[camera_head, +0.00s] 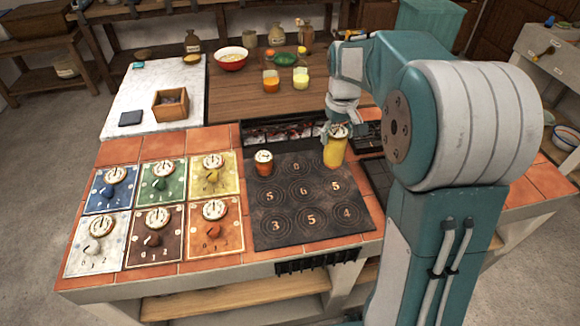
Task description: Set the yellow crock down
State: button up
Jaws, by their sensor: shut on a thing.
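The yellow crock (334,153) is upright at the back right corner of the dark hob plate (292,238). My gripper (337,131) is above it and shut on its top. I cannot tell whether the crock's base touches the plate or is slightly above it. The plate has ringed spots with numbers such as 5, 6, 3 and 4. An orange crock (264,163) with a pale dial-like top stands at the plate's back left.
Several coloured dial panels (211,228) lie left of the plate on the tiled counter (120,150). Behind are a marble slab (148,82) with a wooden box (171,104), a red bowl (231,58), and orange (271,81) and yellow (300,78) cups. The plate's front spots are clear.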

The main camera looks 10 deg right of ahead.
jog(key=w+a+f, duration=0.2)
jog(key=w+f, duration=0.2)
jog(key=w+a+f, duration=0.2)
jog(key=w+f, duration=0.2)
jog(key=w+a+f, duration=0.2)
jog(key=w+f, duration=0.2)
jog(key=f, duration=0.1)
jog(key=shift+w+a, duration=0.15)
jog(key=shift+a, duration=0.25)
jog(key=o, duration=1.2)
jog(key=shift+f, duration=0.15)
